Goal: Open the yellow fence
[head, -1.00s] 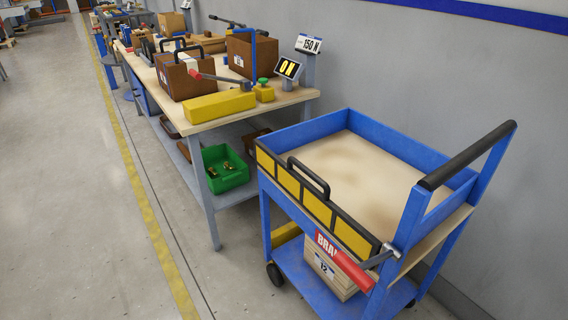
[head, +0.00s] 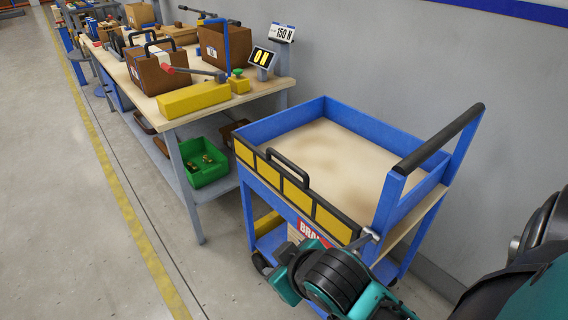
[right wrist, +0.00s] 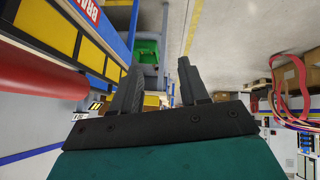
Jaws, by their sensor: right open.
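The yellow fence (head: 290,190) is a row of yellow panels in a black frame along the front side of the blue cart (head: 290,118). It stands upright, and a black handle (head: 298,172) is on it. In the right wrist view the yellow panels (right wrist: 50,30) run along the upper left. My right gripper (right wrist: 160,68) is open, with nothing between its fingers. A thick red handle (right wrist: 40,95) is close to its left and apart from the fingers. In the head view my right arm covers this handle; the lever's metal end (head: 366,238) shows. My left gripper is out of view.
A red brake label (head: 309,232) is below the fence, partly covered by my arm. A black push bar (head: 440,140) rises at the cart's right. The workbench (head: 185,118) with boxes and a green bin (head: 203,163) stands to the left. Floor in front is free.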

